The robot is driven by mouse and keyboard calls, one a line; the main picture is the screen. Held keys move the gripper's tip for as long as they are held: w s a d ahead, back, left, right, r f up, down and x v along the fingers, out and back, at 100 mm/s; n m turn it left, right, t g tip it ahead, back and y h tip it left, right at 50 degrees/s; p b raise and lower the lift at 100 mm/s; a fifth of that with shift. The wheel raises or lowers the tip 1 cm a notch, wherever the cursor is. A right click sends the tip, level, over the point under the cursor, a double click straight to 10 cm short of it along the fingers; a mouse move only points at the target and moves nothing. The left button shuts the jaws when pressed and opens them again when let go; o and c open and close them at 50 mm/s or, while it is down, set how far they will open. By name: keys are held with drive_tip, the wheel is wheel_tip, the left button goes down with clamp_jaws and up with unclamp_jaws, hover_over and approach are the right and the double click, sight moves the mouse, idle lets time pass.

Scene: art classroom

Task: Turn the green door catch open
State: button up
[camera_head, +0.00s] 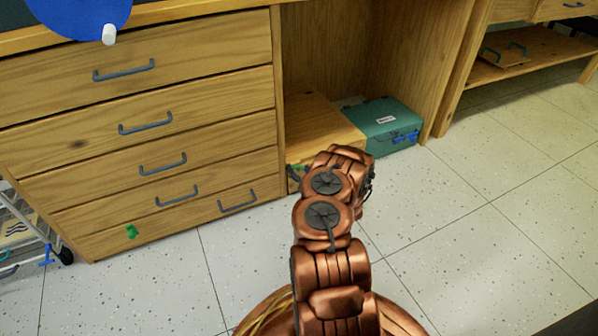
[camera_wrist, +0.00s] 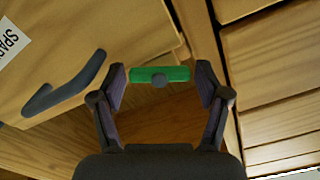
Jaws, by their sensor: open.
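A green door catch (camera_wrist: 148,75), a short bar with a round grey centre, shows in the wrist view. It lies crosswise between the fingertips of my gripper (camera_wrist: 160,84). My gripper is open, with one dark finger near each end of the bar; I cannot tell whether they touch it. In the head view a small bit of green (camera_head: 298,167) shows by the wooden box (camera_head: 318,122), and my arm hides the rest and the gripper. Another green piece (camera_head: 131,231) is on the lowest drawer front at left.
A dark handle (camera_wrist: 66,88) and a white label (camera_wrist: 12,42) are on the wooden face at left in the wrist view. A teal box (camera_head: 380,125) stands beside the wooden box under the bench. A drawer stack (camera_head: 140,130) is at left. Tiled floor (camera_head: 480,220) is clear at right.

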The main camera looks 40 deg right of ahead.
drive_tip(key=c, duration=0.9)
drive_tip(key=shift+o, duration=0.2)
drive_tip(key=shift+a+r+n+p, duration=0.15)
drive_tip(key=shift+n+p, duration=0.15)
drive_tip(key=shift+p, duration=0.9)
drive_tip(key=shift+r+n+p, duration=0.1)
drive_tip(key=shift+n+p, duration=0.3)
drive_tip(key=shift+p, duration=0.55)
drive_tip(key=n+p, duration=0.2)
drive_tip(key=p, duration=0.3)
drive_tip(key=shift+n, duration=0.4)
drive_tip(key=shift+f+n+p, duration=0.2)
drive_tip(key=shift+n+p, duration=0.1)
drive_tip(key=shift+p, duration=0.4)
